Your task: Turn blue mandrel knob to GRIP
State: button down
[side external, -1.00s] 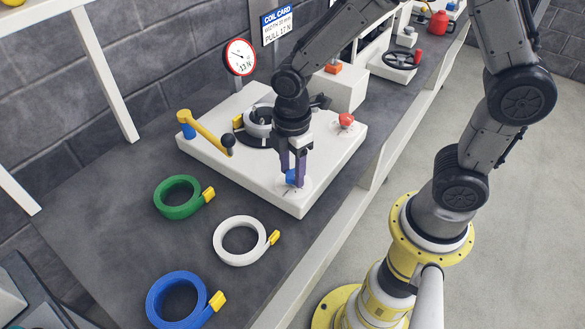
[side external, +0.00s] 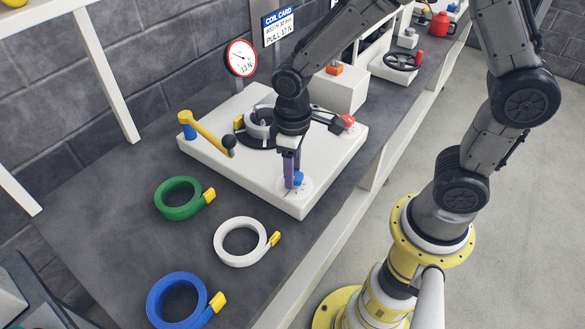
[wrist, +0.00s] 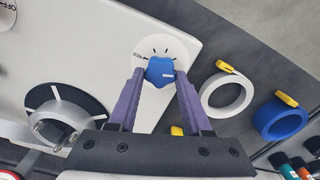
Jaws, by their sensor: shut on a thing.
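The blue mandrel knob (side external: 298,178) sits on a white round dial at the front corner of the white machine plate (side external: 240,170). In the wrist view the knob (wrist: 160,69) lies between my purple fingers. My gripper (wrist: 160,77) points down and is shut on the knob, one finger on each side. In the side view my gripper (side external: 293,181) partly covers the knob. The dial (wrist: 176,47) has dark tick marks and small lettering at its left edge, too small to read. A white mark shows on the knob's right part.
Green (side external: 160,197), white (side external: 222,250) and blue (side external: 155,300) coils lie on the dark bench left of the plate. A yellow crank arm (side external: 205,132), the hub (side external: 258,125) and a red knob (side external: 348,120) stand on the plate. A gauge (side external: 240,58) stands behind.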

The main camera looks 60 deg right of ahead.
jog(key=shift+r+m, duration=0.1)
jog(key=shift+m, duration=1.6)
jog(key=shift+c, duration=1.7)
grip_release()
notch_tip(320, 180, up, 14)
